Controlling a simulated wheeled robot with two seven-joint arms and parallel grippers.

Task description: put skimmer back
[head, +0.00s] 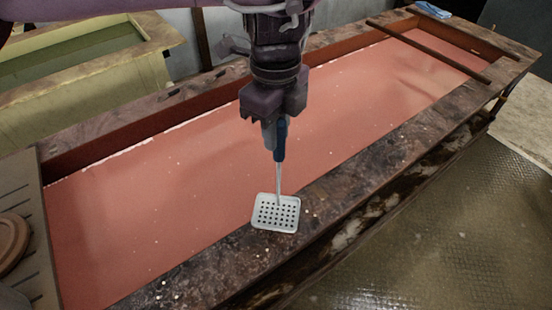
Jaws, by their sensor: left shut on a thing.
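The skimmer (276,212) has a square white perforated head, a thin metal shaft and a blue handle. It hangs head down, with its head in view over the near rim of the long trough. My left gripper (274,132) is shut on the blue handle, above the trough's middle. I cannot tell whether the skimmer head touches the rim or hangs above it. My right gripper is not in view. A wooden rail (428,52) lies across the trough's far right end.
The long trough (385,160) holds reddish liquid. A slatted wooden board (22,185) with a round brown item (12,242) is at the left. A second, yellowish trough (85,88) stands at the back left. A blue cloth (433,10) lies at the far right corner.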

